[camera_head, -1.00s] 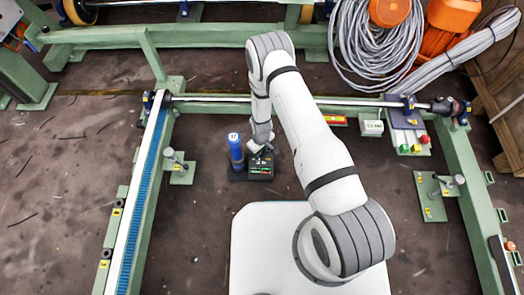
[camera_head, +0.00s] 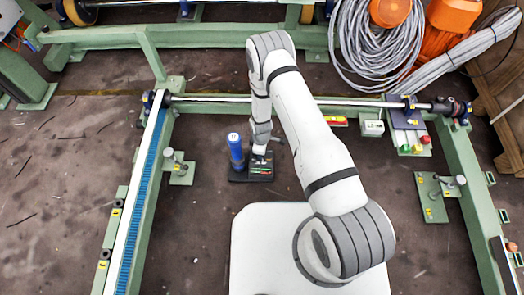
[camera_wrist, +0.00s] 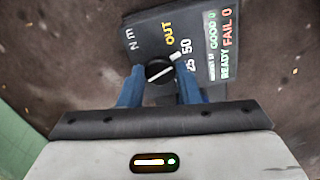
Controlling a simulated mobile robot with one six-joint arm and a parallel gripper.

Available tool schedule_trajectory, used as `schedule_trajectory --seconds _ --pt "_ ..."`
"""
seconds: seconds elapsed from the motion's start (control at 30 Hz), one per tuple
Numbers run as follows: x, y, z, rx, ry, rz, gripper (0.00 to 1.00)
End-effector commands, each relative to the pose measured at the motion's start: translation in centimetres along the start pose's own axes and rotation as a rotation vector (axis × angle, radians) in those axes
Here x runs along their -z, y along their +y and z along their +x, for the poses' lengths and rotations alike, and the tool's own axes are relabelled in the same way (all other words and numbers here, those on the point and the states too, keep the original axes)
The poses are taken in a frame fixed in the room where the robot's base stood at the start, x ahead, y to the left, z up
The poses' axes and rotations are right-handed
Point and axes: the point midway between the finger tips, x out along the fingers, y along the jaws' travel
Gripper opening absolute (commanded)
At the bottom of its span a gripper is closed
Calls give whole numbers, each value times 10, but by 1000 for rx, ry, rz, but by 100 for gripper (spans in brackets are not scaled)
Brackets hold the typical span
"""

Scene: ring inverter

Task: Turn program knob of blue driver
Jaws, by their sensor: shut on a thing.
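The blue driver (camera_head: 236,146) stands upright at the left of its black base (camera_head: 240,178) on the floor. My gripper (camera_head: 259,155) points down over the base, to the right of the blue driver. In the wrist view, the black panel (camera_wrist: 150,30) carries a round black knob (camera_wrist: 159,70) with a white pointer line. The lower part of the knob and panel is partly hidden by the gripper.
A green frame with a blue-topped rail (camera_head: 140,200) lies left, and a metal shaft (camera_head: 290,99) crosses behind. A grey cable coil (camera_head: 365,50) lies at the back right. A box with buttons (camera_head: 408,130) sits right. The floor around the base is clear.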

Motion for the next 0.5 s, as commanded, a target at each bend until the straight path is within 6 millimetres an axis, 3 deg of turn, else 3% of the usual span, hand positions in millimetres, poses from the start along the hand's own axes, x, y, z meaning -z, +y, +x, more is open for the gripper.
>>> schedule_trajectory --seconds 0.43,0.47,0.5 --pt "2 0 0 -3 2 -13 8" --pt "2 0 0 -3 2 -13 31" --pt "2 0 0 -3 2 -12 34"
